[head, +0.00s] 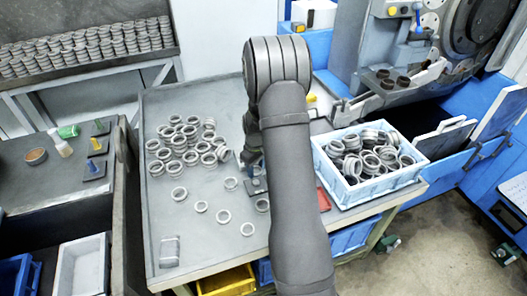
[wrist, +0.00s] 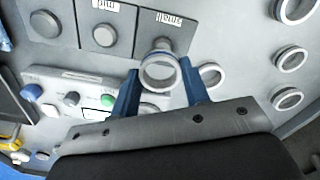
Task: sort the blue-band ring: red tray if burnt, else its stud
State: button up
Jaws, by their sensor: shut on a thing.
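My gripper (wrist: 159,68) shows in the wrist view with its two blue fingers shut on a pale grey ring (wrist: 145,77). A thin blue band shows along the ring's upper right edge. I see no dark burn on the part that shows. The ring is held just beside the stud (wrist: 163,44) on the plate marked "small" (wrist: 178,20) and partly overlaps it in the picture; I cannot tell their gap in height. A plate marked "mid" (wrist: 105,14) with its stud lies to the left. In the head view, my arm hides the ring and part of the red tray (head: 323,200).
Many loose rings (head: 185,140) lie on the grey table (head: 170,225), several of them close to my gripper. A blue-and-white crate (head: 371,192) of rings stands to the right. A panel with coloured knobs (wrist: 75,99) shows low in the wrist view.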

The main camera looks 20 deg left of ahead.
aim_at(256, 182)
jog(key=shift+s+f, duration=0.25)
jog(key=shift+f, duration=2.4)
jog(key=o, duration=1.1)
notch_tip(256, 182, up, 18)
jog(key=shift+f, duration=0.25)
